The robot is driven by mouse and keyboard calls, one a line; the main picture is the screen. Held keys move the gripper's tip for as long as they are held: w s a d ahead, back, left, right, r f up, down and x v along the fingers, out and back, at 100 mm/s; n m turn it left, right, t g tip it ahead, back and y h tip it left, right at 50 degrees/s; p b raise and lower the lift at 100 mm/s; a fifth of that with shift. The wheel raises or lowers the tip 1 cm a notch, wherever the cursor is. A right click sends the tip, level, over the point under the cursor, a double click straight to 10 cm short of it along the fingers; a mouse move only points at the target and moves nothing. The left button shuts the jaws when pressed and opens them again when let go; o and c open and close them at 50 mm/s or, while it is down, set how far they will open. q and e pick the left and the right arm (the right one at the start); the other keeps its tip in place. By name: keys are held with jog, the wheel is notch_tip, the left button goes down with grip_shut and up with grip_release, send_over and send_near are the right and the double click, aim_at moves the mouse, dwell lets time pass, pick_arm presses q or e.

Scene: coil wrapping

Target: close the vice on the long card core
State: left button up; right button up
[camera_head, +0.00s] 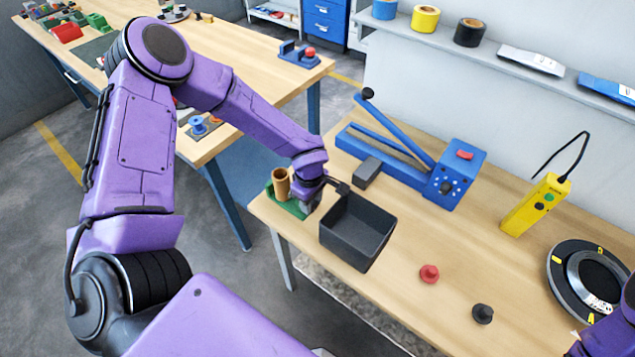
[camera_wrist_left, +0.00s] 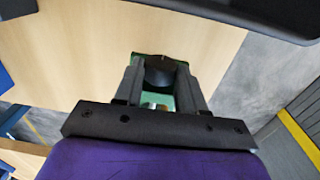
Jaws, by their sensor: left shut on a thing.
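The brown card core (camera_head: 281,182) stands upright at the green vice (camera_head: 288,207), near the left front corner of the workbench. My left gripper (camera_head: 308,203) is at the right side of the vice and hides part of it. In the left wrist view its fingers (camera_wrist_left: 160,82) are shut on a dark round knob (camera_wrist_left: 159,72), with the green vice (camera_wrist_left: 150,61) around and below it. A small brown patch, probably the core, shows below the knob there. How tightly the jaws meet the core is hidden. My right gripper is out of view; only a purple arm part shows at lower right.
A dark open bin (camera_head: 357,232) stands just right of my left gripper. A blue lever device (camera_head: 455,177) and a small grey block (camera_head: 367,172) are behind it. Red (camera_head: 429,274) and black (camera_head: 482,314) knobs, a yellow handset (camera_head: 536,203) and a black ring device (camera_head: 588,283) lie further right.

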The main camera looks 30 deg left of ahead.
pick_arm(q)
jog(key=shift+w+g, duration=0.1)
jog(key=shift+g, duration=0.3)
jog(key=shift+w+f+g, duration=0.1)
jog(key=shift+w+g, duration=0.15)
jog(key=shift+g, duration=0.65)
jog(key=shift+w+g, duration=0.2)
jog(key=shift+g, duration=0.6)
jog(key=o, duration=0.6)
